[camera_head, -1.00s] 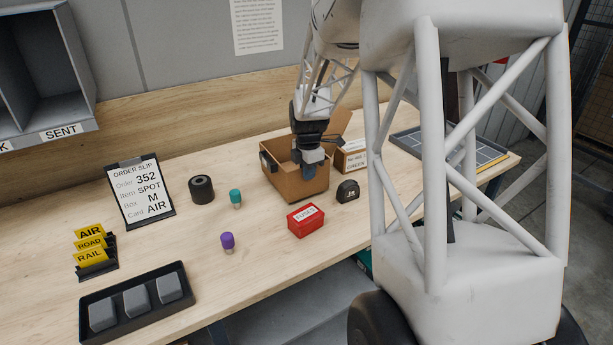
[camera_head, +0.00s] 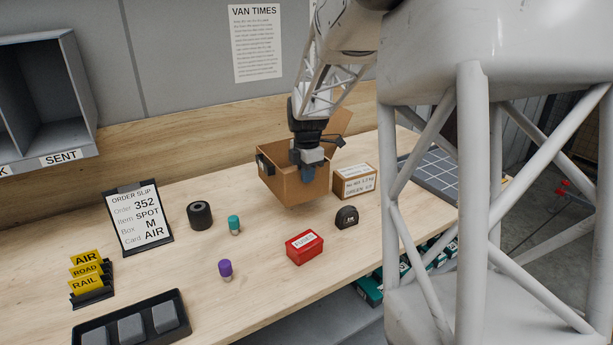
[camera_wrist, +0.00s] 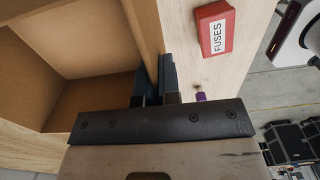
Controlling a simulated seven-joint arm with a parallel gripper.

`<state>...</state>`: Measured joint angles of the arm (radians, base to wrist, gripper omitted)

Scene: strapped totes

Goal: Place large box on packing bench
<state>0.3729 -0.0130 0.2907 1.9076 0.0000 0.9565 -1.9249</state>
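The large box (camera_head: 312,187) is an open brown cardboard box with its flaps up and a dark clip on its left side. It is held slightly tilted just above the packing bench (camera_head: 170,275), a pale wooden top. My gripper (camera_head: 308,170) is shut on its near wall. In the wrist view, the fingers (camera_wrist: 158,82) pinch the wall of the large box (camera_wrist: 85,62) from both sides. The visible part of its inside looks empty; part is cut off by the frame and hidden behind the gripper.
A red fuses box (camera_head: 304,246), a black tape measure (camera_head: 346,217) and a labelled carton (camera_head: 355,181) stand close by. A black roll (camera_head: 200,215), teal bottle (camera_head: 234,224) and purple bottle (camera_head: 225,269) are left. The order slip (camera_head: 138,215) reads box M.

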